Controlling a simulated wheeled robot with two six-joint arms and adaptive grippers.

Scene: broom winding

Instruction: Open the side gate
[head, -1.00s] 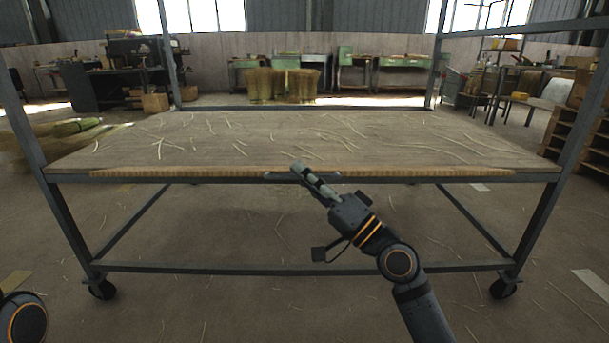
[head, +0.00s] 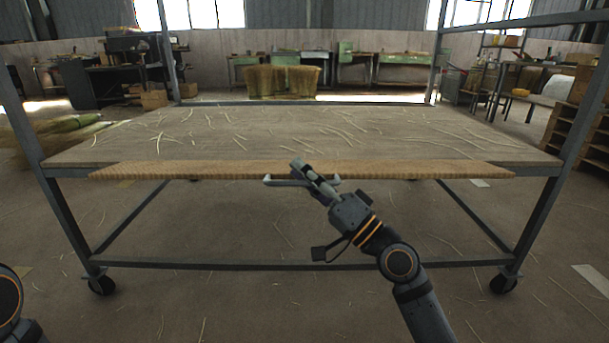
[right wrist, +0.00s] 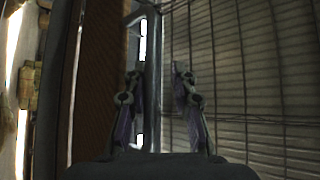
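The side gate (head: 200,171) is a long, finely striped brown panel along the front of the workbench, seen at a shallow slant. A grey handle bar (head: 276,181) sits at the middle of its near edge. My right gripper (head: 299,167) is at this handle, its fingers pointing up and left across it. In the right wrist view a grey bar (right wrist: 151,80) runs between the gripper's two fingers (right wrist: 156,90). The fingers stand apart, with a gap beside the right one; firm contact is not clear. Only part of my left arm shows at the lower left, without its gripper.
The workbench (head: 68,158) has grey posts at its corners and wheels below; thin straws lie on its top. Straw bundles (head: 283,82) stand behind it. A wooden rack (head: 570,140) stands at the right. The floor in front is open, with scattered straws.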

